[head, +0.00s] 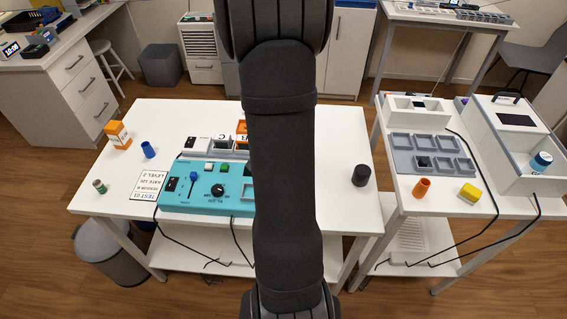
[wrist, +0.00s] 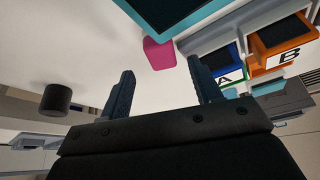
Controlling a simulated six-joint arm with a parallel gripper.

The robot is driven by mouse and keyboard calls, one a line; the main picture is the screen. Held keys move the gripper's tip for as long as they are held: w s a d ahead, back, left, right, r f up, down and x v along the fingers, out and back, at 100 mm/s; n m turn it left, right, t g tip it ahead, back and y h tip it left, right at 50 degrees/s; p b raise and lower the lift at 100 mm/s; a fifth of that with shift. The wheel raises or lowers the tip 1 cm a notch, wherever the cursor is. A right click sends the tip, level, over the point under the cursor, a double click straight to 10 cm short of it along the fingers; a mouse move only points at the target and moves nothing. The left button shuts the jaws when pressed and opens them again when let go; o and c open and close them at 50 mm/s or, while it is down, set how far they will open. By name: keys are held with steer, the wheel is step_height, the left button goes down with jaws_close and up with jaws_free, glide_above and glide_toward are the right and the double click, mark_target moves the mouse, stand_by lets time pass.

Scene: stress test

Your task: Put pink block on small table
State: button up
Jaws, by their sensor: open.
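A pink block (wrist: 159,53) sits on the white table top in the wrist view, close to the corner of a teal box. My gripper (wrist: 161,76) is open, its two dark fingers apart with nothing between them; the block shows just beyond and between the fingertips. In the head view my dark arm covers the middle of the large white table (head: 330,130), and both the block and my gripper are hidden. A smaller white table (head: 395,190) stands to the right in the head view.
The teal control box (head: 200,203) holds a knob and buttons. Lettered bins, including an orange one (wrist: 300,52), stand beside the block. A black cylinder (head: 361,175) is at the table's right. The smaller table carries grey trays, an orange cup (head: 421,187) and a yellow block (head: 469,193).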

steer(key=shift+a+x, duration=0.15)
steer(key=shift+x, duration=0.7)
steer(key=shift+a+x, duration=0.1)
steer(key=shift+x, duration=0.75)
steer(key=shift+f, duration=0.1)
steer(key=c, duration=1.1)
steer(key=shift+c, duration=0.2)
steer(key=shift+r, duration=0.6)
step_height(320, 180, up, 3)
steer(key=shift+r, duration=0.15)
steer(key=s+d+r, duration=0.5)
steer(key=d+r, duration=0.2)
steer(key=d, duration=0.4)
steer(key=w+a+f+n, duration=0.1)
steer(key=w+a+f, duration=0.1)
steer(key=w+f, duration=0.1)
steer(key=w+a+f+n+y, duration=0.1)
steer(key=w+a+f+n, duration=0.1)
steer(key=w, duration=0.3)
steer(key=w+a+f+n, duration=0.1)
steer(key=w+a+f, duration=0.1)
steer(key=w+f, duration=0.2)
steer(key=shift+w+f+y, duration=0.1)
steer(key=shift+f+y, duration=0.15)
steer(key=shift+y, duration=0.15)
